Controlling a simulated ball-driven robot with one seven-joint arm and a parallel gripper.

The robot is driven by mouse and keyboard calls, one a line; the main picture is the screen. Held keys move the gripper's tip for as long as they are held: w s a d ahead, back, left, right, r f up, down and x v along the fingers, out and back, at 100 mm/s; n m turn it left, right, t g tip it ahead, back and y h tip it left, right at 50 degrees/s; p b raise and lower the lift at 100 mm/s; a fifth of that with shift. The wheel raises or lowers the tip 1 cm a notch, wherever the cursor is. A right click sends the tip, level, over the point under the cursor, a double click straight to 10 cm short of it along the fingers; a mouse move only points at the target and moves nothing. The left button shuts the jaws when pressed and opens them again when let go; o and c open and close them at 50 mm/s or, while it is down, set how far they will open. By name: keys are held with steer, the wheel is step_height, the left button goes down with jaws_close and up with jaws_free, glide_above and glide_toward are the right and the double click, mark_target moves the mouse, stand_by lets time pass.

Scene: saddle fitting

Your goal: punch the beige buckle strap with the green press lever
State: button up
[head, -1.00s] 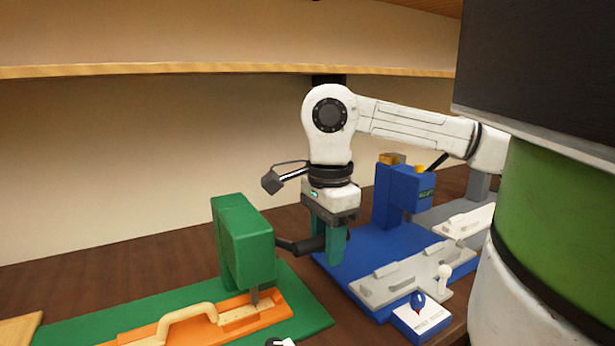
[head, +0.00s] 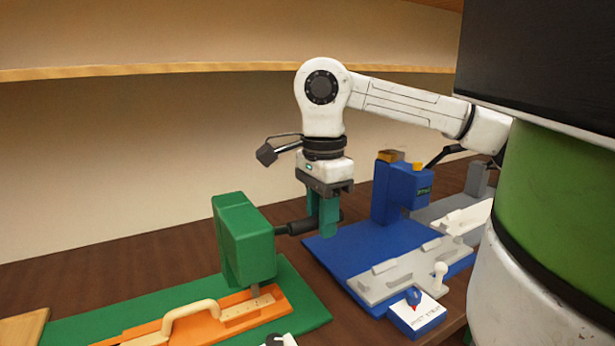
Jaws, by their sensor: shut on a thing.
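The green press (head: 243,240) stands on a green base at the left of the table. Its black lever (head: 295,227) sticks out to the right, roughly level. My gripper (head: 326,215) points down at the lever's outer end, with its green fingers shut on the lever grip. Under the press, an orange sled (head: 215,327) carries a beige strap (head: 238,313) with a row of small holes. A curved beige handle (head: 185,318) rises from the sled. The tip of the press's punch is down close to the strap; I cannot tell whether it touches.
A blue press (head: 400,190) on a blue base (head: 335,246) stands to the right, with a grey sled (head: 395,276) in front. A small blue-and-white dial box (head: 416,314) sits at its front. A grey press stands farther right. A shelf runs along the back wall.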

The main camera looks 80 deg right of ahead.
steer(key=o, duration=0.3)
steer(key=shift+w+d+r+p, duration=0.45)
steer(key=shift+w+d+r, duration=0.3)
steer(key=shift+d, duration=0.1)
steer(key=shift+o, duration=0.7)
steer(key=shift+w+d+r+p, duration=0.35)
steer(key=shift+d+r+p, duration=0.05)
steer(key=shift+r, duration=0.15)
steer(key=shift+w+d+r+p, duration=0.3)
steer(key=shift+d+r+p, duration=0.1)
steer(key=shift+r, duration=0.1)
steer(key=shift+w+d+r, duration=0.25)
steer(key=shift+r, duration=0.05)
steer(key=shift+c, duration=0.2)
steer(key=o, duration=0.4)
steer(key=shift+f, duration=0.1)
steer(key=shift+r+p, duration=0.2)
steer(key=shift+p, duration=0.1)
steer(key=shift+r+p, duration=1.95)
steer(key=shift+r, duration=1.05)
